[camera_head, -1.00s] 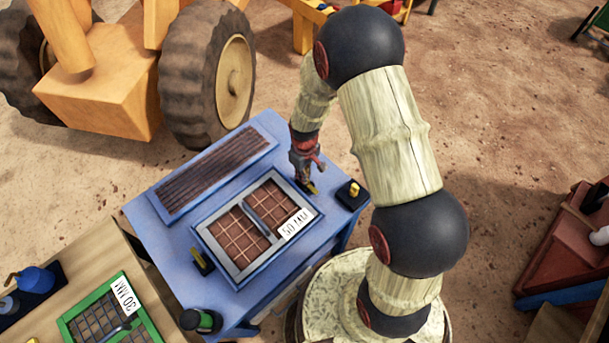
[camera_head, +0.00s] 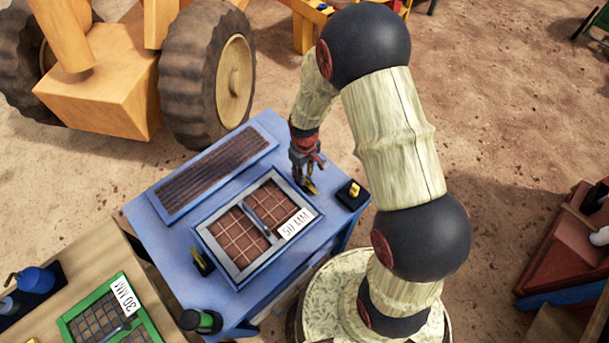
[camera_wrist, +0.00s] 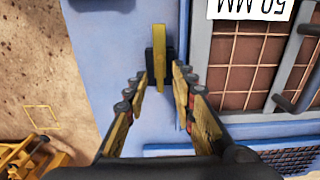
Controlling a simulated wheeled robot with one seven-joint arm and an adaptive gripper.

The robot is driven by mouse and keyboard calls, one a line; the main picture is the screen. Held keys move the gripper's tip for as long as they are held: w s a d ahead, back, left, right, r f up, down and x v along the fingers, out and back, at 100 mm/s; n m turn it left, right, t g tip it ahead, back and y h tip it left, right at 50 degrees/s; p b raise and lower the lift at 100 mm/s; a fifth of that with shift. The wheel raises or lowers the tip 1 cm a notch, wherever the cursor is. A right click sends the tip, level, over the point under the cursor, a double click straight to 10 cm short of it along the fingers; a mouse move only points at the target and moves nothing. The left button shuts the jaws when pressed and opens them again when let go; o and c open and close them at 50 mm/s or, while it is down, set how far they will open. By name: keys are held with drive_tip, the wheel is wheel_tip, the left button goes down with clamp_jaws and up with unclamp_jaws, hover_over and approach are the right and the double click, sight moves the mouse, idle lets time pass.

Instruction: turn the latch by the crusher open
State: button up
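A latch with a yellow lever (camera_wrist: 158,42) on a black base (camera_wrist: 170,68) sits on the blue crusher table (camera_head: 160,236), beside the 50 MM screen (camera_head: 238,256). In the wrist view the lever runs up and down the picture. My gripper (camera_wrist: 158,78) is open, with a finger to either side of the lever's near end; I cannot tell whether either touches it. In the head view my gripper (camera_head: 309,185) is low over the table's far right part and partly hides this latch.
Another yellow latch (camera_head: 201,262) lies left of the screen. A black block with a yellow top (camera_head: 354,191) stands at the table's right corner. A dark ribbed grille (camera_head: 216,170) lies behind the screen. A green-and-black cylinder (camera_head: 202,320) stands at the front.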

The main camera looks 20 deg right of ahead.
wheel_tip(320, 180, up, 11)
drive_tip(key=shift+f, duration=0.15)
idle(0.6)
drive_tip(key=shift+s, duration=0.1)
drive_tip(key=s+r+m+t, duration=0.2)
drive_tip(key=s+r, duration=0.7)
drive_tip(key=r, duration=0.4)
drive_tip(key=s+r+m+t+b, duration=0.1)
drive_tip(key=s+r+m+t, duration=0.1)
drive_tip(key=s+r, duration=0.8)
wheel_tip(320, 180, up, 4)
drive_tip(key=shift+s+m+t, duration=0.2)
drive_tip(key=shift+m+t, duration=0.1)
drive_tip(key=shift+t, duration=0.5)
